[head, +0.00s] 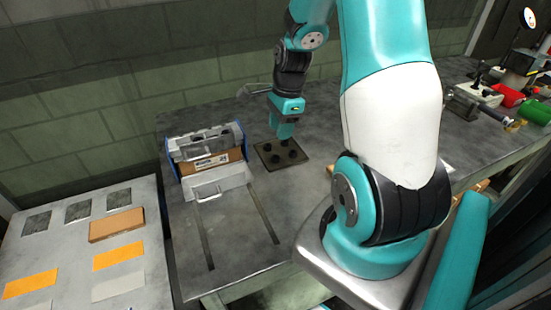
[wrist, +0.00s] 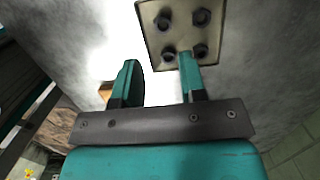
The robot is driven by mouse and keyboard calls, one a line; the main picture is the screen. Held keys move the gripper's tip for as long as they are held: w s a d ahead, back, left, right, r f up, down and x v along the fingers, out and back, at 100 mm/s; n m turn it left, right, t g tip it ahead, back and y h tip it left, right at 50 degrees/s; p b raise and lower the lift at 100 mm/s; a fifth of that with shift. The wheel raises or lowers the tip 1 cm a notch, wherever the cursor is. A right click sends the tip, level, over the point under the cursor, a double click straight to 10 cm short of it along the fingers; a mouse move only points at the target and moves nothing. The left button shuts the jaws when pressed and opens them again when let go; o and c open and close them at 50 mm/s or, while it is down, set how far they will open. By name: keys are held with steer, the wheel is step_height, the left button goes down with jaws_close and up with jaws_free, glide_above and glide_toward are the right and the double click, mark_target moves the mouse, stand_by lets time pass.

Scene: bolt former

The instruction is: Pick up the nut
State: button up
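Several dark nuts or bolt heads (wrist: 202,17) sit on a small square plate (wrist: 178,32) at the top of the wrist view. I cannot tell which one the task means. In the head view the plate (head: 268,148) lies on the grey table with dark round pieces (head: 283,144) on it. My gripper (head: 285,132) is just above the far side of the plate. In the wrist view my gripper (wrist: 158,59) is open, with nothing between its fingers. The right fingertip overlaps the plate's near edge, close to the two lower nuts; the left finger is off the plate.
A metal machine block (head: 210,160) with blue sides stands left of the plate. A lower panel (head: 75,240) with an orange-brown box (head: 116,225) is at left. The table front (head: 235,230) is clear.

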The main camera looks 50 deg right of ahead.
mark_target(276, 157)
steer(key=f, duration=0.9)
steer(key=shift+w+a+p, duration=0.4)
steer(key=shift+c, duration=0.4)
steer(key=c, duration=0.6)
